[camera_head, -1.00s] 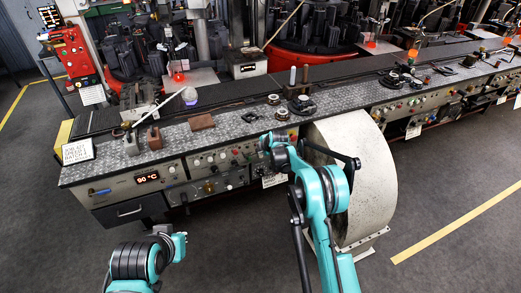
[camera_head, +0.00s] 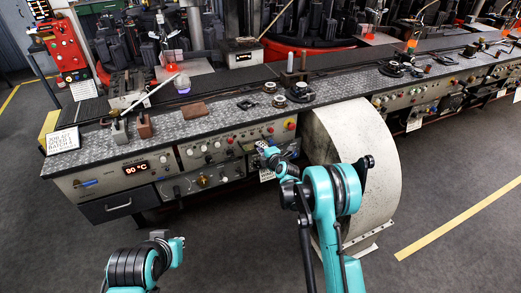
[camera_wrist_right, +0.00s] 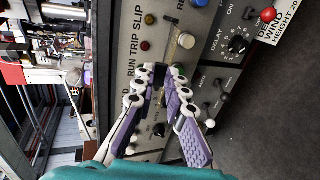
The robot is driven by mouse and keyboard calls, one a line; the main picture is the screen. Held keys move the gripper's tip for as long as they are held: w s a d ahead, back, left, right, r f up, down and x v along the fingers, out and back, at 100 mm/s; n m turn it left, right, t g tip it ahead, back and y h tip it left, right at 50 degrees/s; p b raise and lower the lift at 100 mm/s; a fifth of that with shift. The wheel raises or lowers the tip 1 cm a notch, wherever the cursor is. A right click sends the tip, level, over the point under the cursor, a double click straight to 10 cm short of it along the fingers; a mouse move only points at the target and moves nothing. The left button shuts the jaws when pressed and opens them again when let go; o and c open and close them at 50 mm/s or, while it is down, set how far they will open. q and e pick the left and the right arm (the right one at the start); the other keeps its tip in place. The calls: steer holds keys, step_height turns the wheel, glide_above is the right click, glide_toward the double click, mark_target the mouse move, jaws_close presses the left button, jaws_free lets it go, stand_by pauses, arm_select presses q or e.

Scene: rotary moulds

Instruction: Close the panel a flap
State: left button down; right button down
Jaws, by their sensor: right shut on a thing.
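The control panel (camera_head: 225,160) is on the front of the long bench. My right gripper (camera_head: 264,148) is at its right part, below the red button, small and partly hidden by my own arm. In the right wrist view my right gripper (camera_wrist_right: 162,78) has its purple-padded fingers close to the panel face. The flap's full outline and angle cannot be made out. My left arm is folded at the lower left; its fingers do not show.
A large pale drum-like housing (camera_head: 352,165) stands close to the right of the panel. Knobs and buttons crowd the panel around my right gripper. A drawer (camera_head: 118,205) is at the bench's left end. Open floor lies in front.

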stand_by(0.3)
steer(key=c, duration=1.5)
jaws_free()
steer(key=shift+s, duration=0.1)
steer(key=v, duration=1.1)
steer(key=shift+s+r, duration=0.2)
steer(key=shift+s, duration=0.15)
steer(key=shift+d, duration=0.15)
